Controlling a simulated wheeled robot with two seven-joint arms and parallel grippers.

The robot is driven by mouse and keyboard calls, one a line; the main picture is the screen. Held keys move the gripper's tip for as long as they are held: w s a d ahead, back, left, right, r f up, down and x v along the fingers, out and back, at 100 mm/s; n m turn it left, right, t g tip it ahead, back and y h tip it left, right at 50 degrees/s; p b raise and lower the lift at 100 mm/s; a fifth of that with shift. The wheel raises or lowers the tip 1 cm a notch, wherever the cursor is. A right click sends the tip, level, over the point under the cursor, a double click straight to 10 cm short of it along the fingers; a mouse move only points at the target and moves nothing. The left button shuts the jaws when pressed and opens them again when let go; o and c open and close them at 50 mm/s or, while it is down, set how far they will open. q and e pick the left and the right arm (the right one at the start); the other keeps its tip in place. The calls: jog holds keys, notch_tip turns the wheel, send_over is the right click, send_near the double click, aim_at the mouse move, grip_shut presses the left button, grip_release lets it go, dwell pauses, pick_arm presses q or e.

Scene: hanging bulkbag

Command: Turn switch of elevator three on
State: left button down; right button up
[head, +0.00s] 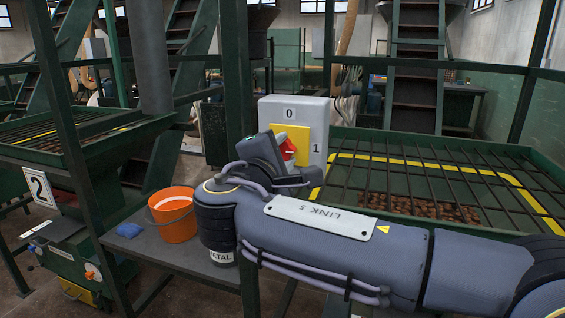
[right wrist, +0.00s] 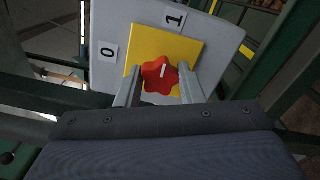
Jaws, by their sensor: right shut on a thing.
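The switch is a light grey box (head: 314,116) with a yellow plate (head: 291,137), a red knob (head: 288,149) and labels 0 on top and 1 at the right. In the right wrist view the red star-shaped knob (right wrist: 161,75) sits on the yellow plate (right wrist: 190,48). It bears a short white mark, roughly upright in that picture. Label 1 (right wrist: 175,18) is above it and label 0 (right wrist: 108,52) to its left. My right gripper (right wrist: 160,86) is shut on the knob, one finger on each side. In the head view my arm partly hides the knob. My left gripper is not in view.
An orange bucket (head: 173,214) and a blue cloth-like item (head: 129,230) stand on a shelf left of my arm. A green grated hopper (head: 430,150) lies right of the box. A sign 2 (head: 39,187) hangs at left. Green posts stand close by.

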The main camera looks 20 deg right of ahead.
jog(key=shift+m, duration=0.3)
dwell(0.4)
jog(key=o, duration=1)
jog(key=v, duration=0.8)
